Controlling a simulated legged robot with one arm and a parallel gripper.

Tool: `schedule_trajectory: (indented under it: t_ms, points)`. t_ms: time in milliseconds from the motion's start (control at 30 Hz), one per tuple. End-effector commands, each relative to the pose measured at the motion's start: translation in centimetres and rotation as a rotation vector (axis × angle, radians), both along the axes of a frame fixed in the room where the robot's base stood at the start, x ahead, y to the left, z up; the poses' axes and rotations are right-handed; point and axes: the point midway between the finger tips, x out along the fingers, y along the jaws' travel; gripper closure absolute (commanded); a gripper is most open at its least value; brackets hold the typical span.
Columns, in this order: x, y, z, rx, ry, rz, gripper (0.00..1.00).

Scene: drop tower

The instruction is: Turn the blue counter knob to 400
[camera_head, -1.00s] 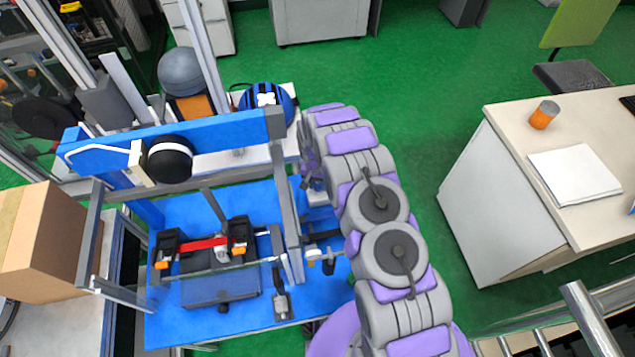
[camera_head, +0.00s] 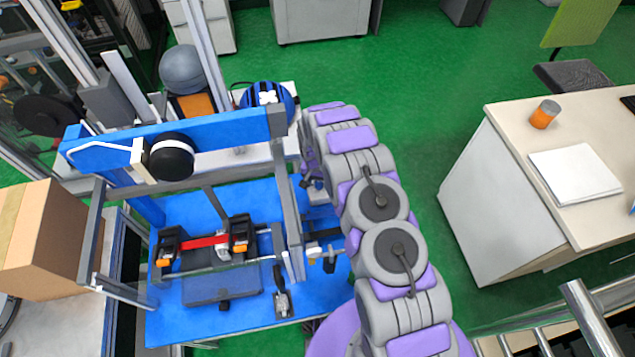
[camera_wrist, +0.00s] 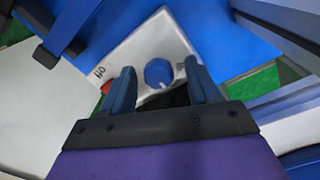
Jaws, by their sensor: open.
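The blue counter knob (camera_wrist: 158,73) is a round blue dial with a small pale mark at its lower edge, set on a white panel (camera_wrist: 140,48). Dark printed marks sit on either side of it. In the wrist view, my gripper (camera_wrist: 160,80) has its two dark fingers apart, one on each side of the knob. I cannot tell whether the fingers touch it. A red part (camera_wrist: 107,85) shows just left of the left finger. In the head view, my arm hides the knob and my gripper.
The blue drop tower base (camera_head: 180,325) carries a red strap (camera_head: 205,241) and grey rails. A cardboard box (camera_head: 45,240) stands to its left. A desk (camera_head: 510,125) with an orange can (camera_head: 545,114) stands right. Green floor (camera_head: 430,80) lies open behind my arm.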

Motion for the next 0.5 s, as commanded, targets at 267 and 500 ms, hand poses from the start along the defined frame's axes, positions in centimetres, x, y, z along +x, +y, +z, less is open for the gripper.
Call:
schedule_trajectory:
  t_ms: [267,500]
  points:
    - [0.2,0.1,1.7,0.001,-0.004,0.000,0.39]
    - [0.4,0.5,6.8,0.001,-0.008,0.002,0.39]
